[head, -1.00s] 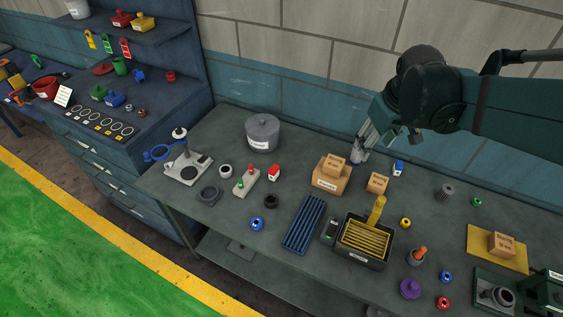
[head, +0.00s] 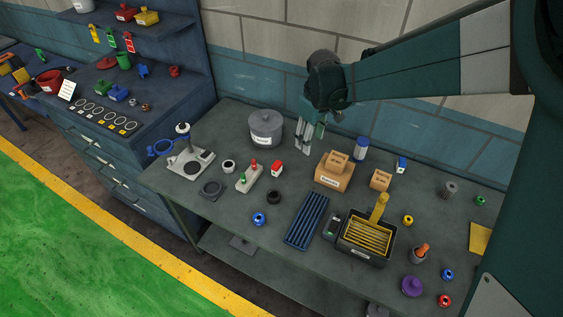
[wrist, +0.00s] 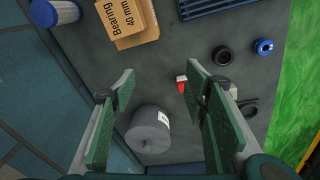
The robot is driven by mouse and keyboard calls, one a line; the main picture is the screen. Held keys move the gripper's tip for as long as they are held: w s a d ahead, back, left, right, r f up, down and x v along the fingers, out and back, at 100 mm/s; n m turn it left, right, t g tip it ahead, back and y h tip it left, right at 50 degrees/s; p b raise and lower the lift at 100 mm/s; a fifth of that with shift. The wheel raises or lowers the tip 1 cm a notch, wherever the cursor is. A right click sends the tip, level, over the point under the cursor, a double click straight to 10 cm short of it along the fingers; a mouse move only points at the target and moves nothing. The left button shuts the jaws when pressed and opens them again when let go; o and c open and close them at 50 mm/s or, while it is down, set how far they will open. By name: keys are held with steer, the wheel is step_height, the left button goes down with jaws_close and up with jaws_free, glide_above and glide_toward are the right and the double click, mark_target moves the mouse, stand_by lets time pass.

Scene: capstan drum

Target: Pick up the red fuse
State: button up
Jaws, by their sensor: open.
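The red fuse (head: 277,168) is a small red block with a white end. In the wrist view the red fuse (wrist: 182,83) shows between my fingers, close to the right one. My gripper (head: 304,146) is open and empty, in the air above the back of the bench, between the lidded grey pot and the stacked boxes. In the wrist view my gripper (wrist: 160,80) has its fingers wide apart, and the right finger hides part of the knob board.
The grey pot (head: 265,128) stands behind the fuse. Stacked cardboard boxes (head: 334,170) and a blue-and-white cylinder (head: 361,148) stand to the right. A black ring (head: 274,197) lies in front. The knob board (head: 249,177) is close on the fuse's left.

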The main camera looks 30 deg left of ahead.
mark_target(277, 164)
steer(key=s+a+f+n, duration=0.1)
steer(key=a+f, duration=0.2)
steer(key=a, duration=0.1)
steer(key=a+f+n, duration=0.1)
steer(key=a+f, duration=0.3)
steer(key=s+a+f+n+g, duration=0.1)
steer(key=a+f, duration=0.3)
steer(key=a, duration=0.1)
steer(key=shift+s+f+h, duration=0.15)
steer(key=shift+s+h, duration=0.15)
steer(key=shift+h, duration=0.1)
steer(key=shift+f, duration=1.3)
steer(key=shift+d+f, duration=0.2)
steer(key=shift+f, duration=2.4)
steer(key=c, duration=1)
